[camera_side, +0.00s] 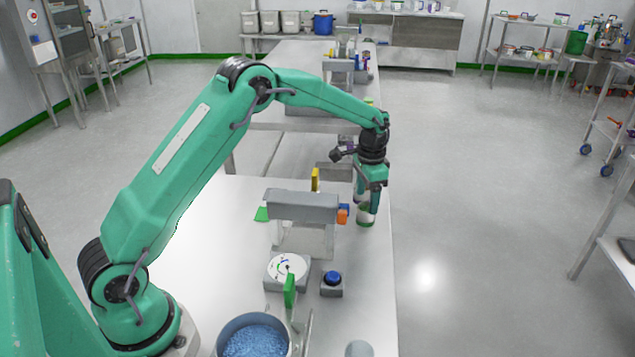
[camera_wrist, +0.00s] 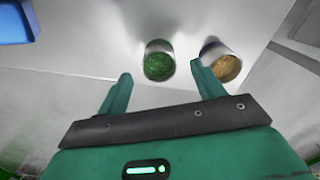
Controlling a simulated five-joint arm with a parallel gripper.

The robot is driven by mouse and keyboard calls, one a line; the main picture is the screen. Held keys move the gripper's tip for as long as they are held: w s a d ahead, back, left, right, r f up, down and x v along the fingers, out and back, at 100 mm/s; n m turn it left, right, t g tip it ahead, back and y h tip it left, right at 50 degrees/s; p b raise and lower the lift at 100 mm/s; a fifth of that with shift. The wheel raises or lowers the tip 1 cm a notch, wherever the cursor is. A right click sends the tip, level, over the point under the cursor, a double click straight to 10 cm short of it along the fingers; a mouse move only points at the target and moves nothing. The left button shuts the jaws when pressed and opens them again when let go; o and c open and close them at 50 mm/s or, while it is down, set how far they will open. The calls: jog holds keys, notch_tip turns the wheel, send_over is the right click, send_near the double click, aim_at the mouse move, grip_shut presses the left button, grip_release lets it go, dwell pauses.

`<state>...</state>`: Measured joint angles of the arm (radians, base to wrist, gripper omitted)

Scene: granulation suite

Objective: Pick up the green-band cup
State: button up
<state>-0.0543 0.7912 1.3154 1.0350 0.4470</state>
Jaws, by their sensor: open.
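A pale cup with a green band (camera_side: 366,217) stands on the bench near its right edge in the side view, directly below my gripper (camera_side: 370,199). In the wrist view a metallic-looking cup with green contents (camera_wrist: 158,64) lies just beyond the fingertips, roughly centred between them. My gripper (camera_wrist: 160,79) is open, with one finger on each side and nothing held. The fingers partly hide the cup in the side view. A second cup, with tan granules (camera_wrist: 226,68) and a dark bluish edge, stands to the right, beyond the right finger.
A blue button box (camera_side: 331,284), a white dial device (camera_side: 288,270) and a bowl of blue granules (camera_side: 253,338) stand nearer. The bench's right edge is close.

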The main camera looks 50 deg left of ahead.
aim_at(366, 211)
jog(key=shift+f, duration=0.1)
jog(key=shift+d+f, duration=0.1)
jog(key=shift+f, duration=2.45)
jog(key=shift+c, duration=0.2)
jog(key=c, duration=1.1)
